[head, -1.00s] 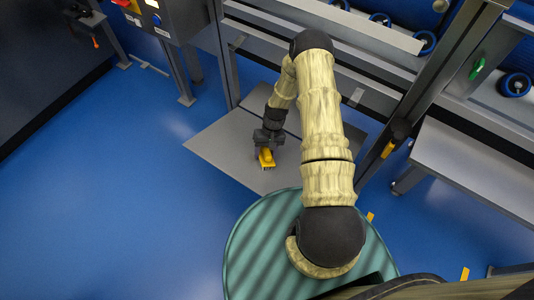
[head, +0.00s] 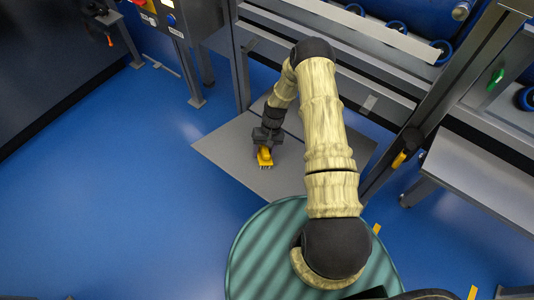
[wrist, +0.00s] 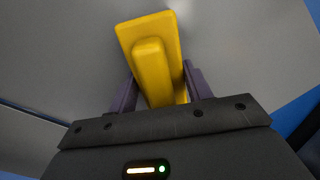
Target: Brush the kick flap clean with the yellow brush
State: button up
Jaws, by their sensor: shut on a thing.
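The kick flap (head: 222,151) is a flat grey plate low at the foot of the metal frame, above the blue floor. It also fills most of the wrist view (wrist: 240,50). My gripper (head: 266,146) is shut on the yellow brush (head: 265,157). In the wrist view the brush (wrist: 150,40) sits between the two dark fingers, handle towards me. In the head view its bristle side faces down over the flap's front part; I cannot tell whether the bristles touch. My arm hides part of the flap's right side. No dirt can be made out on the flap.
A metal frame with blue rollers (head: 397,27) rises behind the flap. A grey post (head: 432,90) and a grey bench-like plate (head: 485,180) stand at right. A control box (head: 185,15) is at upper left. The blue floor (head: 110,190) at left is clear.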

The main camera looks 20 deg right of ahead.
jog(key=shift+w+a+f, duration=0.1)
jog(key=shift+w+a, duration=0.35)
jog(key=shift+a, duration=0.15)
jog(key=shift+s+a+r+p, duration=0.45)
jog(key=shift+a+p, duration=0.1)
jog(key=shift+d, duration=0.15)
jog(key=shift+s+d+p, duration=0.35)
jog(key=shift+d, duration=0.05)
jog(key=shift+s+d+p, duration=0.3)
jog(key=shift+s+p, duration=0.05)
jog(key=shift+s, duration=0.45)
jog(key=shift+s+d+f, duration=0.15)
jog(key=shift+s+d, duration=0.1)
jog(key=shift+d, duration=0.1)
